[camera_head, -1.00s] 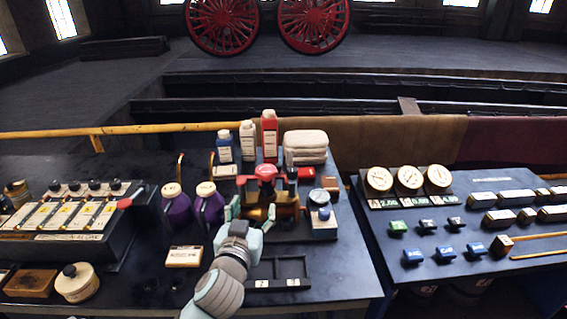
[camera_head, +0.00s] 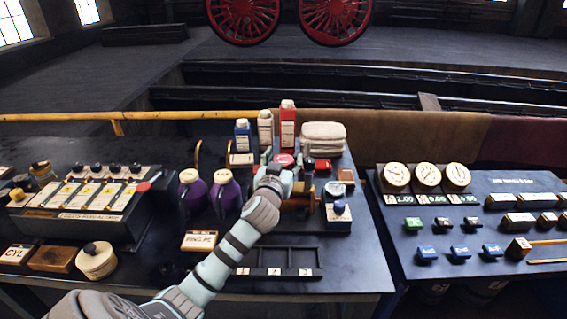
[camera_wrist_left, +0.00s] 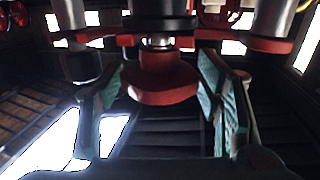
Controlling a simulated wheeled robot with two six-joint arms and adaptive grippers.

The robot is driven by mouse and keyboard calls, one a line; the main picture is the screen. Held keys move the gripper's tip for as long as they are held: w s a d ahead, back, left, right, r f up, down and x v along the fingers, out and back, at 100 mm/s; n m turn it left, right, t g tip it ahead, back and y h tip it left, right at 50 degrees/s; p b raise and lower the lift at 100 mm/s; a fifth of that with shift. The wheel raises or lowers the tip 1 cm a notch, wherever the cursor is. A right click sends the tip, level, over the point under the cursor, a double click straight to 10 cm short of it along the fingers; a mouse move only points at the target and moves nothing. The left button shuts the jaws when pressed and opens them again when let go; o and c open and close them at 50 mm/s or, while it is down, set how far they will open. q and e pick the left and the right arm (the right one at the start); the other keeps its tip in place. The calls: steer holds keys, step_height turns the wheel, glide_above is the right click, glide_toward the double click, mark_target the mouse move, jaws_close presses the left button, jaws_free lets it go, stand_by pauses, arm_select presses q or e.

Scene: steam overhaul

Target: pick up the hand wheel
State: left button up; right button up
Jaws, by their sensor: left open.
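The red hand wheel (camera_head: 284,159) sits on top of the brass valve (camera_head: 300,203) on the left bench, partly hidden by my left gripper. My left gripper (camera_head: 280,167) reaches over the valve with its fingers near the wheel. In the left wrist view, a rounded red piece that looks like the wheel (camera_wrist_left: 162,86) lies between the two open teal fingers (camera_wrist_left: 163,100). I see a gap on both sides and cannot make out contact. My right gripper is not in view.
Two purple jugs (camera_head: 226,196) stand left of the valve. A dark compartment tray (camera_head: 280,262) lies in front. Gauges (camera_head: 428,175) stand on the right bench.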

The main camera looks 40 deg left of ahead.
arm_select(q)
steer(key=c, duration=1.2)
